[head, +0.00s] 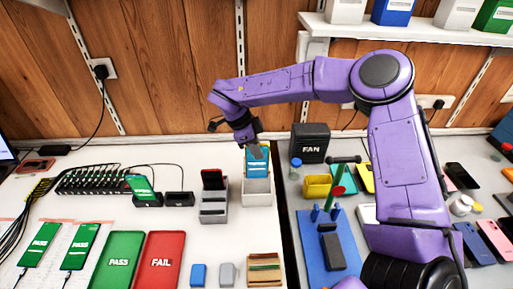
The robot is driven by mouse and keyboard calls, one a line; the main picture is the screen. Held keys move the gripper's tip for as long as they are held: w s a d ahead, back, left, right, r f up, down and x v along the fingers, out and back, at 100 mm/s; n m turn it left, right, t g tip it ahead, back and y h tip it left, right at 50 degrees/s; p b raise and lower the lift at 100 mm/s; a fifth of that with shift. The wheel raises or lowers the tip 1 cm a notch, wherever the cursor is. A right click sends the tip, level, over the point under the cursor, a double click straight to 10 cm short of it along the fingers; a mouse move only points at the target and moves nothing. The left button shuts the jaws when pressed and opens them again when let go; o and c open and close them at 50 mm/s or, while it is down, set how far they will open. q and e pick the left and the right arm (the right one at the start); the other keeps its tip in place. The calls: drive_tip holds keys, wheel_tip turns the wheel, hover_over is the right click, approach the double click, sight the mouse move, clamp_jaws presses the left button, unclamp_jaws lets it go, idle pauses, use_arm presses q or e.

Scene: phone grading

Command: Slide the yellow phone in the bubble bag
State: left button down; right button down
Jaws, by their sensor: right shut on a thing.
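My right gripper (257,152) reaches down from above and is shut on a phone with a blue screen (257,168). The phone stands upright, with its lower end behind the front of a pale, open-topped holder (257,192). The colour of its case is hard to tell, and its lower end is hidden. A bubble bag cannot be told apart from the pale holder at this size. A yellow phone-like item (366,179) lies on the grey right side of the bench. My left gripper is not in view.
A grey stepped stand (214,205) holding a dark phone is just left of the holder. Green PASS (118,262) and red FAIL (163,262) trays lie at front left. A black FAN box (310,144) and yellow bin (317,187) stand to the right.

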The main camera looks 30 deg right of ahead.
sight(257, 169)
drive_tip(key=shift+f+b, duration=0.85)
drive_tip(key=shift+f, duration=1.3)
drive_tip(key=shift+f, duration=0.15)
drive_tip(key=shift+f+b, duration=1.05)
drive_tip(key=shift+f, duration=1.15)
drive_tip(key=c, duration=1)
unclamp_jaws()
drive_tip(key=shift+r, duration=0.1)
wheel_tip(257, 169, up, 7)
drive_tip(key=p, duration=0.7)
